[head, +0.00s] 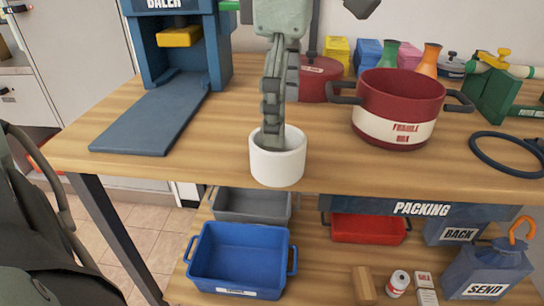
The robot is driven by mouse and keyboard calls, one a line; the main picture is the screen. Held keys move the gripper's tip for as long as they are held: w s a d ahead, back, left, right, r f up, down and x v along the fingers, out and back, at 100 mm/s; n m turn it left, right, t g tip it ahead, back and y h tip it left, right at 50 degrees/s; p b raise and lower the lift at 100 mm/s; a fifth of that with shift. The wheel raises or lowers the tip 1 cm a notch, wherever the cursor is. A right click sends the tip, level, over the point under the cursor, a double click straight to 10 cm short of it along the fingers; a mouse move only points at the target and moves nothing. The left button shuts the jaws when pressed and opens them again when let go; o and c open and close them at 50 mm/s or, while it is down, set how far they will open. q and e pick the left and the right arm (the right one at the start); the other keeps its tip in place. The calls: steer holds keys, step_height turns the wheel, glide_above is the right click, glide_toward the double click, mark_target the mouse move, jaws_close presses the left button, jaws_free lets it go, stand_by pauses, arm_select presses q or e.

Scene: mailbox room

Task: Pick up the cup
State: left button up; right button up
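A white cup (277,164) stands upright at the front edge of the wooden table, near the middle of the head view. A grey-green gripper (273,138), which I take to be my right one, reaches down to it from above. One finger goes down inside the cup's rim. The other finger is partly hidden behind it, so I cannot tell whether they pinch the cup's wall. The cup looks level and at table height. My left gripper is not in view.
A red pot (396,108) stands right of the cup, with a lidded red pot (321,78) behind. A blue baler (177,50) with a flat ramp is at left. A black ring (508,155) lies at right. Blue (238,260) and red (368,229) bins sit on the lower shelf.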

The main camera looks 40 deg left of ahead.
mark_target(280, 151)
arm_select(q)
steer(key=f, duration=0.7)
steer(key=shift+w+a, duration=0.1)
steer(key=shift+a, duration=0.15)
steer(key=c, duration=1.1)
